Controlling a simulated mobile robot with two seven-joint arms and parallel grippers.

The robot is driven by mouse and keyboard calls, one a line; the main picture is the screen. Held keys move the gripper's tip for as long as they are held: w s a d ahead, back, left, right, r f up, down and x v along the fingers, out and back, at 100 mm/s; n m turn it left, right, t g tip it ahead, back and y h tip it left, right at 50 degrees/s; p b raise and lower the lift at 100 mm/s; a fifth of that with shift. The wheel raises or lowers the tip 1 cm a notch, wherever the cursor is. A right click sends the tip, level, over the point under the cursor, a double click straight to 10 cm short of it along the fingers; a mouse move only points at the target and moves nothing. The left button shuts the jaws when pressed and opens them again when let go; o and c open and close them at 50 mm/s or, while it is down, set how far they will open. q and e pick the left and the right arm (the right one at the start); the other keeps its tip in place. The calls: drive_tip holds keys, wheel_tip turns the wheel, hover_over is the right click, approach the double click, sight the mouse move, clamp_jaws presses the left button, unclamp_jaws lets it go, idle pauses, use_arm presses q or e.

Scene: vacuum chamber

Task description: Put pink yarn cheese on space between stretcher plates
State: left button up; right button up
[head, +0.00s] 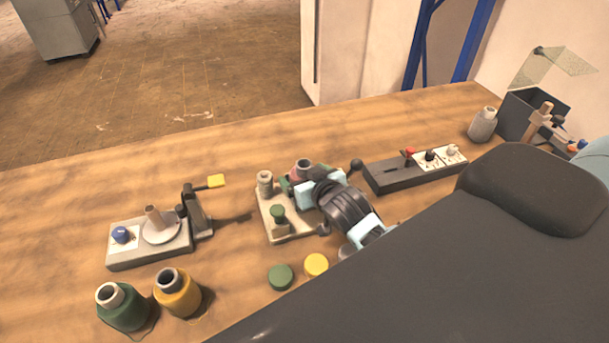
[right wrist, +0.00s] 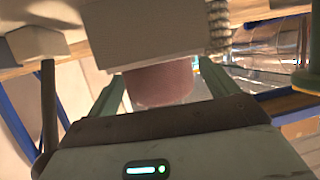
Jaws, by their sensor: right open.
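The pink yarn cheese (head: 302,166), a reddish-pink spool with a dark hole, shows at the back of the beige-based device (head: 290,228) in the middle of the table. My right gripper (head: 299,186) reaches to it from the right and partly hides it. In the right wrist view the pink cheese (right wrist: 160,85) sits between my green, open fingers, below a pale block (right wrist: 145,35). I cannot tell whether a finger touches it. I cannot tell for sure which parts are the stretcher plates; my arm covers some of the device. My left gripper is not in view.
A grey device with a white disc (head: 163,232) and yellow-tipped lever stands left. Green (head: 122,308) and yellow (head: 178,295) yarn cones stand in front. Green (head: 280,277) and yellow (head: 316,264) round pieces lie nearby. A dark switch strip (head: 390,178), grey cone (head: 482,126) and dark bin (head: 530,112) are right.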

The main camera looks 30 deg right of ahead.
drive_tip(key=shift+r, duration=0.2)
drive_tip(key=shift+s, duration=0.4)
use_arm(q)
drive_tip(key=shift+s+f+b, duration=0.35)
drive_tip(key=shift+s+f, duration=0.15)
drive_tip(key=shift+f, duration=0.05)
use_arm(e)
drive_tip(key=v, duration=1.1)
